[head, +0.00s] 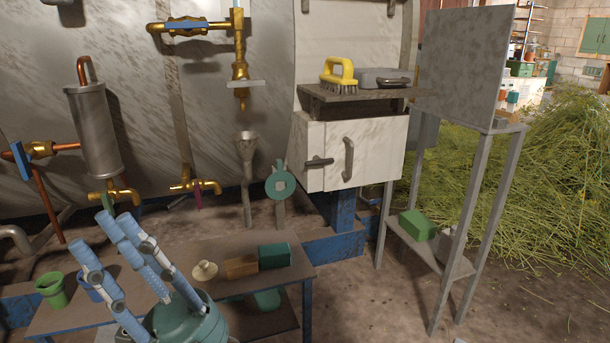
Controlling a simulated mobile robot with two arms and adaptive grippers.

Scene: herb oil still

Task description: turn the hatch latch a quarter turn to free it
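The hatch is a pale, stained box front (378,148) below a small shelf, right of the middle in the head view. Its dark latch (319,162) sits near the door's left edge and lies about level. A grey upright pull handle (348,158) is just right of the latch. The hatch looks shut. My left gripper is not in view.
A low bench (240,288) holds a brown block (241,266), a green box (274,256) and a green cup (51,289). A yellow brush (338,76) lies on the shelf above the hatch. A grey metal stand (467,200) rises to the hatch's right.

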